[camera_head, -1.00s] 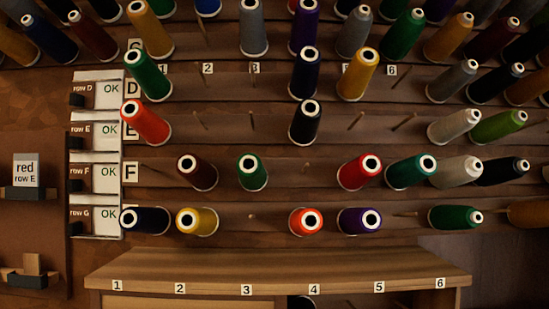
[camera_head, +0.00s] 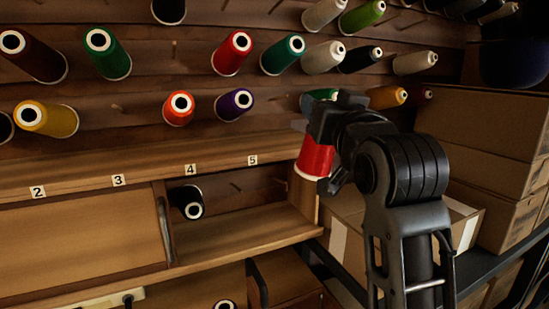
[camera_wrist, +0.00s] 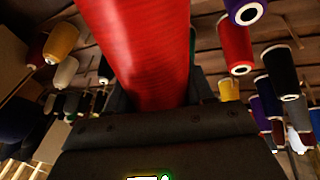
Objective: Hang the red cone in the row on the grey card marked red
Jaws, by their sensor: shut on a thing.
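My gripper (camera_head: 325,135) is shut on a red cone (camera_head: 315,161). It holds the cone in front of the thread wall, near the right end of the ledge with numbers. The cone also fills the upper middle of the wrist view (camera_wrist: 140,50). Another red cone (camera_head: 232,53) hangs on the wall in the upper row, left of a green one. A third, orange-red cone (camera_head: 178,108) hangs in the lower row beside a purple one. The grey card marked red is outside both current views; the earlier head view shows it at the left, reading row E.
A wooden ledge (camera_head: 140,168) with number labels runs below the wall. A black cone (camera_head: 187,202) sits in the open compartment under it. Cardboard boxes (camera_head: 480,130) stand at the right. An empty peg (camera_head: 175,50) shows between the green and red cones.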

